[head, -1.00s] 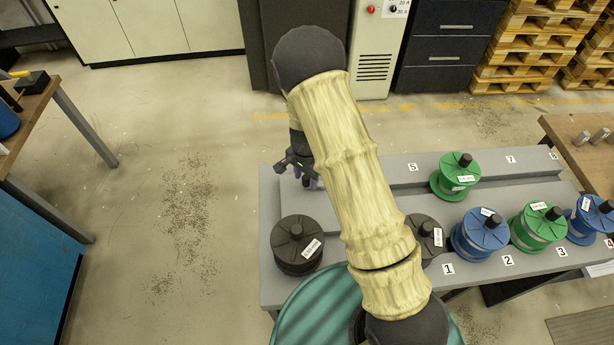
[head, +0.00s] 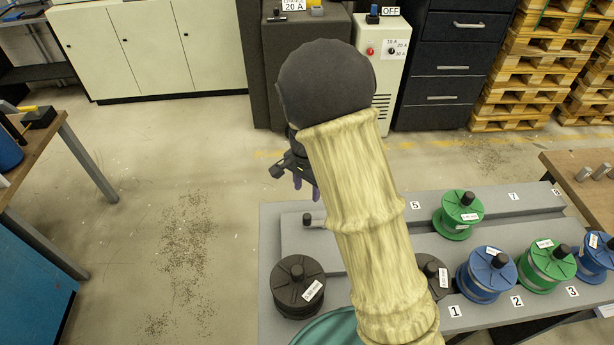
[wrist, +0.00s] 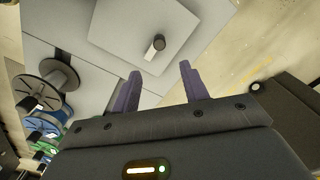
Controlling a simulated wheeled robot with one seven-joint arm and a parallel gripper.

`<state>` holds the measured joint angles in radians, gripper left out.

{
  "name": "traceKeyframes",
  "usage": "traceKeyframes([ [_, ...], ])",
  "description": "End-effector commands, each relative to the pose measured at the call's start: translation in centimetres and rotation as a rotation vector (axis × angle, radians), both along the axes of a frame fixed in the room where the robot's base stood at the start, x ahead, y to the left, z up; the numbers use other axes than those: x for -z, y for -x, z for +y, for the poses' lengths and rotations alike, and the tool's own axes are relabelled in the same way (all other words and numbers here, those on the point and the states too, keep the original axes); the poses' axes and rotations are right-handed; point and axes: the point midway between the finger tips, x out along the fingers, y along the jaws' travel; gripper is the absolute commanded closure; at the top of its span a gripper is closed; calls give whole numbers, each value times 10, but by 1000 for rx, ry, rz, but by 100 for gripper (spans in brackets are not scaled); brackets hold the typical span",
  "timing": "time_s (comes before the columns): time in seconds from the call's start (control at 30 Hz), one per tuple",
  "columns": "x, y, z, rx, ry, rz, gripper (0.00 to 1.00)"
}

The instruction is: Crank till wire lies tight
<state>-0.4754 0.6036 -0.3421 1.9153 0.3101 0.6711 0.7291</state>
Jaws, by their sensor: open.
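A short grey peg with a dark end (head: 313,219) stands out at the left end of the grey bench. In the wrist view the peg (wrist: 154,47) rises from a pale square plate (wrist: 150,22). I cannot tell whether it is the crank's handle. My gripper (head: 306,190) is above the bench's far left part, apart from the peg. In the wrist view my gripper (wrist: 160,69) has its two purple fingers spread with nothing between them, and the peg shows beyond the tips. No taut or loose wire can be made out.
A black spool (head: 298,286) stands at the bench's near left corner. A green spool (head: 458,215) sits by label 5, with blue and green spools along the front. A dark machine (head: 272,75) stands behind. My sleeved arm hides the middle of the bench (head: 277,240).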

Motion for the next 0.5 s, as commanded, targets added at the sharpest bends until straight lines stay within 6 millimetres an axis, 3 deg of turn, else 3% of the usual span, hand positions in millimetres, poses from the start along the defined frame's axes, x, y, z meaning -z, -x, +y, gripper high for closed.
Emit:
traceKeyframes([
  [0.2, -35, -1, 0, 0, -1, -3, 55],
  [0.5, -44, 0, 0, 0, 0, 0, 55],
])
